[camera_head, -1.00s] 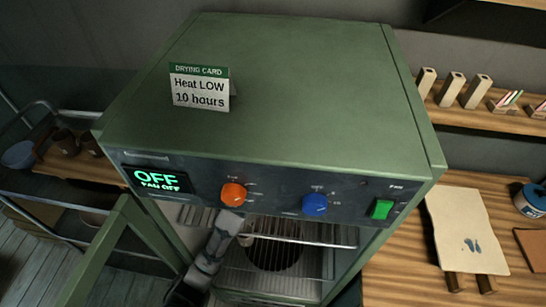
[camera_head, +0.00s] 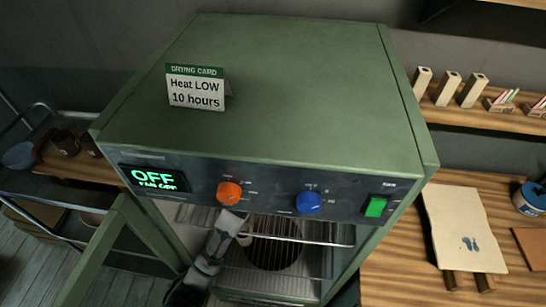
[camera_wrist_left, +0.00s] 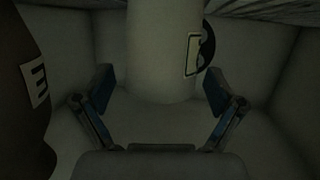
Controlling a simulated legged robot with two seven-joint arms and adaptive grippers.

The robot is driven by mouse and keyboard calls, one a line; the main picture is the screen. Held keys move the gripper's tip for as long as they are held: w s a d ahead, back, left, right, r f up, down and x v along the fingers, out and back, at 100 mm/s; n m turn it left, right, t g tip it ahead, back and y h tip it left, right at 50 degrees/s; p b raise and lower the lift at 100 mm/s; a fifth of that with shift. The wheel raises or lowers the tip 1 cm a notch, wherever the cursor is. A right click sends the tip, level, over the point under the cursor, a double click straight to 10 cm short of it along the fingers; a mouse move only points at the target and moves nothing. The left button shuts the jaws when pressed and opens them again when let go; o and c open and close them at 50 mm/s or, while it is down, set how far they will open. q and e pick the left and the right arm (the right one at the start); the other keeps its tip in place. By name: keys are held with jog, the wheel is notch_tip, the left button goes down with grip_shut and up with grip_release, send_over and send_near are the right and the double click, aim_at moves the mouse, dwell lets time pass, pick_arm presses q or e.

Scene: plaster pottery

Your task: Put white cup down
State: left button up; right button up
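The white cup (camera_wrist_left: 163,50) stands in the left wrist view just beyond my left gripper (camera_wrist_left: 158,88). A pale label with a dark, rounded shape beside it shows on the cup's right side. The two blue-tipped fingers are spread wide, one on each side of the cup, with visible gaps. In the head view my left arm reaches through the open front of the green drying cabinet (camera_head: 270,90). A small pale shape by its end there is too small to make out. My right gripper is not in view.
A dark brown vessel (camera_wrist_left: 20,95) with an "E" label stands close at the left in the wrist view. Wire racks (camera_head: 310,235) are inside the cabinet, and its open door frame (camera_head: 105,245) is at the left. A wooden worktop (camera_head: 395,270) is at the right.

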pick_arm(q)
notch_tip(320, 180, down, 2)
jog(key=shift+s+f, duration=0.1)
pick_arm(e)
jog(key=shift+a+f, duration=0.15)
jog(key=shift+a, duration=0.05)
pick_arm(q)
jog(key=shift+d+r, duration=0.1)
jog(key=shift+r, duration=0.2)
jog(key=shift+s+r, duration=0.1)
jog(key=shift+r, duration=0.2)
jog(key=r+v, duration=0.1)
jog(key=v, duration=1)
jog(key=shift+a, duration=0.4)
jog(key=shift+s+r, duration=0.1)
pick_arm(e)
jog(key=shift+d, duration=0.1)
